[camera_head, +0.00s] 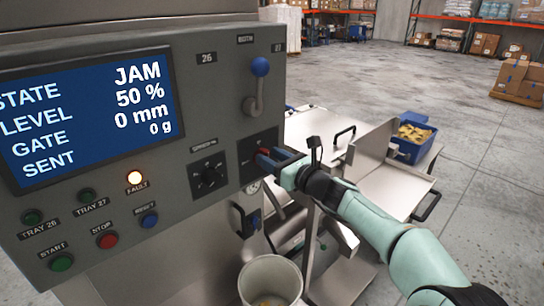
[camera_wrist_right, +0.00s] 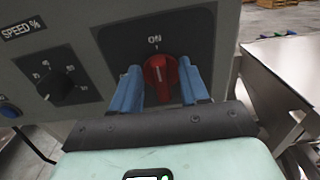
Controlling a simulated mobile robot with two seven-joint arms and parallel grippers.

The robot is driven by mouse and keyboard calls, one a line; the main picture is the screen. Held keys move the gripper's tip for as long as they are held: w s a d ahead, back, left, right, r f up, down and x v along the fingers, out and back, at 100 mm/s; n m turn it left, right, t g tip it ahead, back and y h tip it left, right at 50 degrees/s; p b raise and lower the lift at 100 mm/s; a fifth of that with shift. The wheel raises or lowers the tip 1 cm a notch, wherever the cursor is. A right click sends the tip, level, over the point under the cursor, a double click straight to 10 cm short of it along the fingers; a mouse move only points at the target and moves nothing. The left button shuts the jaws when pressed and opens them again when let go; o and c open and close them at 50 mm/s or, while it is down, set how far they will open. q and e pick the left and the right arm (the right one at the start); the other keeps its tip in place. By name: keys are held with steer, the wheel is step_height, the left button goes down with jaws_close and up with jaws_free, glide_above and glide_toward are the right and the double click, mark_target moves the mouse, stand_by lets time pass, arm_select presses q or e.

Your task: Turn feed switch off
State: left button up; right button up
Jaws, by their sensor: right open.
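The feed switch is a red rotary knob (camera_wrist_right: 160,75) on a dark plate marked ON on the grey control panel. Its white pointer line points up, about towards the ON mark. My right gripper (camera_wrist_right: 161,92) is open, with one blue finger on each side of the knob. I cannot tell whether the fingers touch it. In the head view the right gripper (camera_head: 272,160) is at the panel's right edge and hides much of the switch. My left gripper is not in view.
The panel's screen (camera_head: 85,112) reads JAM, 50 %, 0 mm, 0 g. The FAULT lamp (camera_head: 135,178) is lit. The speed dial (camera_head: 208,177) lies left of the switch. Below are the start (camera_head: 61,263), stop (camera_head: 107,241) and reset (camera_head: 150,220) buttons, and a bucket (camera_head: 270,280).

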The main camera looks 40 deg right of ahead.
jaws_close()
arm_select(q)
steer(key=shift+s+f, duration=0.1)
